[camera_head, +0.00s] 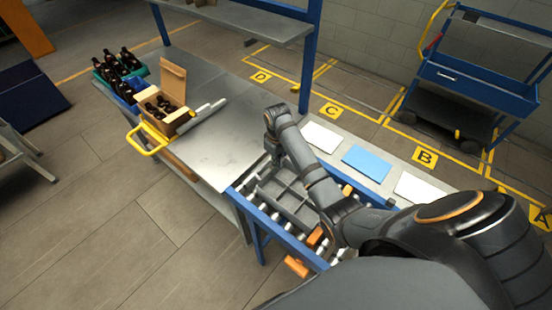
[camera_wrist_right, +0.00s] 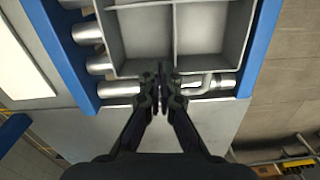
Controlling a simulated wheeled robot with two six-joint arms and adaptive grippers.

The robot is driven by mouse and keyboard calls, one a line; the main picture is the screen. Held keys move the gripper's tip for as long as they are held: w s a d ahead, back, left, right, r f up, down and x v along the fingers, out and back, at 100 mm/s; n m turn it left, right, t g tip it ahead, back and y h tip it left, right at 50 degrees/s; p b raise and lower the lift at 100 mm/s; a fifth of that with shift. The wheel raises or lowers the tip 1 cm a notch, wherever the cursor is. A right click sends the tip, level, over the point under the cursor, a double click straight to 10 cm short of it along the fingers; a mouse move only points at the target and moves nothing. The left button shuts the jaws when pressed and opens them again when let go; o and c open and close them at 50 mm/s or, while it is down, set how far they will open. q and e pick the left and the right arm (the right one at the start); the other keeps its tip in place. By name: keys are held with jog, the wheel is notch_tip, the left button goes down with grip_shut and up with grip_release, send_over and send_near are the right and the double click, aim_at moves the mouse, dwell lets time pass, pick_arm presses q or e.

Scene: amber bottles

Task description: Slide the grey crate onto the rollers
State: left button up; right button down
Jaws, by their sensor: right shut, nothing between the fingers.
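The grey crate (camera_head: 289,197) is an open box with inner dividers. It sits on the rollers (camera_head: 270,217) between two blue side rails, partly hidden behind my right arm in the head view. In the right wrist view the crate (camera_wrist_right: 138,71) fills the top middle, and its compartments in view are empty. Rollers (camera_wrist_right: 118,88) show beside its near wall. My right gripper (camera_wrist_right: 162,72) is shut and empty, its tips at or just above that near wall; whether they touch it I cannot tell. My left gripper is not in view.
The metal table (camera_head: 225,150) adjoins the rollers. White and blue panels (camera_head: 367,161) lie along the right side. Orange blocks (camera_head: 297,266) are at the near end. A blue cart (camera_head: 475,80) stands behind.

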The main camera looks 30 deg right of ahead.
aim_at(277, 172)
notch_tip(277, 172, down, 4)
jog(key=shift+s+f, duration=0.1)
jog(key=shift+f, duration=0.65)
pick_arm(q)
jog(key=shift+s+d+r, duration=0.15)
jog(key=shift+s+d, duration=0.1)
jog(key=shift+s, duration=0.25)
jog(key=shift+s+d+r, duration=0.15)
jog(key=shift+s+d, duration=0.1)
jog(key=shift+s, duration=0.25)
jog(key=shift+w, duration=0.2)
